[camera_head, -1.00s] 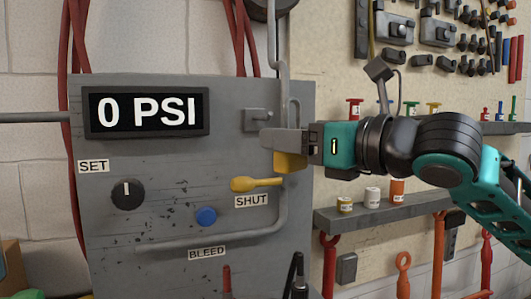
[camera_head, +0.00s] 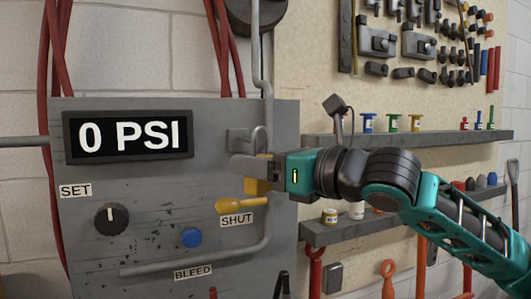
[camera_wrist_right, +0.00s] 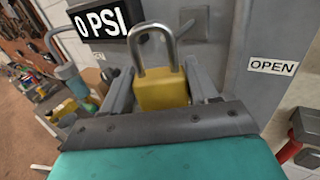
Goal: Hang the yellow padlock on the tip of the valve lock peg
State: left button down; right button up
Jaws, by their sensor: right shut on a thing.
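The yellow padlock (camera_head: 257,187) is held upright in my right gripper (camera_head: 246,166), shackle up, in front of the grey panel. In the right wrist view the padlock (camera_wrist_right: 161,91) sits between the two fingers of the gripper (camera_wrist_right: 160,80), its closed-looking shackle rising above them. A grey bracket, seemingly the lock peg's mount (camera_head: 238,141), is on the panel just left of the shackle in the head view. The peg tip is not clear, and I cannot tell whether the shackle touches it. My left gripper is not in view.
The yellow valve handle (camera_head: 241,204) points left at the SHUT label (camera_head: 237,220), just below the padlock. The panel also carries a black knob (camera_head: 111,219), a blue button (camera_head: 191,237) and a grey pipe (camera_head: 200,260). Shelves (camera_head: 340,232) stand to the right.

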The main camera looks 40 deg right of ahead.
jog(key=w+d+p, duration=0.1)
jog(key=w+p, duration=0.3)
jog(key=w, duration=0.2)
jog(key=shift+w+d+f, duration=0.15)
jog(key=shift+d+f, duration=0.2)
jog(key=shift+f, duration=0.05)
jog(key=shift+f, duration=0.1)
dwell(0.3)
